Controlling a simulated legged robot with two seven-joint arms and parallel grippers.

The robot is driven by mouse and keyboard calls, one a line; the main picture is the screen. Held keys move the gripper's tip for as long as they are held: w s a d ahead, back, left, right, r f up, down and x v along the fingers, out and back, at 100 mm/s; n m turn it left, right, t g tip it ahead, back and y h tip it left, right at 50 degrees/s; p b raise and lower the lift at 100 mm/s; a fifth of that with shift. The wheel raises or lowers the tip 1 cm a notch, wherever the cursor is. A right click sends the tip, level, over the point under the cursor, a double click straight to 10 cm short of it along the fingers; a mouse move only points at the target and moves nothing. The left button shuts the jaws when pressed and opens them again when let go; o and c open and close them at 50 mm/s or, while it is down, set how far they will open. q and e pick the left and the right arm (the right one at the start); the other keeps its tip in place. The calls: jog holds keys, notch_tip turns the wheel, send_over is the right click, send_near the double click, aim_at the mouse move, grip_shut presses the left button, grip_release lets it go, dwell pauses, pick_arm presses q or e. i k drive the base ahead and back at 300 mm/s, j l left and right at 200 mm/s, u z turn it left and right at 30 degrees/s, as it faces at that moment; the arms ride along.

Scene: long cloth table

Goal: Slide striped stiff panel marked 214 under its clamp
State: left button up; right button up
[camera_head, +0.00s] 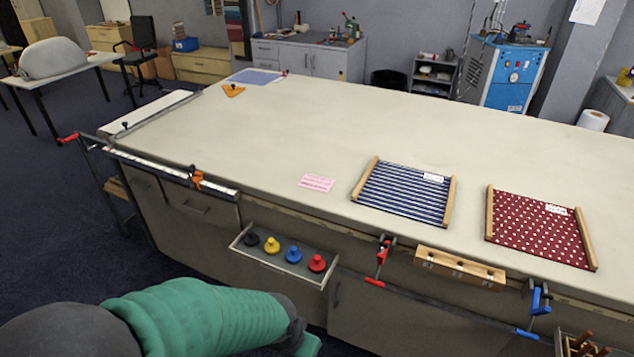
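A blue-and-white striped panel (400,194) with a wooden bar along its left and right sides lies flat on the table (270,140), near the front edge. A small white label (433,177) is at its upper right; its number is too small to read. A red clamp (383,256) is on the table's front edge, just below the panel in the picture and apart from it. A blue clamp (539,299) is farther right on the same edge. My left arm comes in from the lower left; its gripper is not in view. My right gripper is not in view.
A red dotted panel (538,226) lies right of the striped one. A pink note (317,183) lies to its left. The table's middle is clear.

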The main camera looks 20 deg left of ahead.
aim_at(420, 195)
jog(key=i+l, duration=0.35)
jog(key=l, duration=0.15)
jog(key=i+l, duration=0.3)
jog(key=l, duration=0.2)
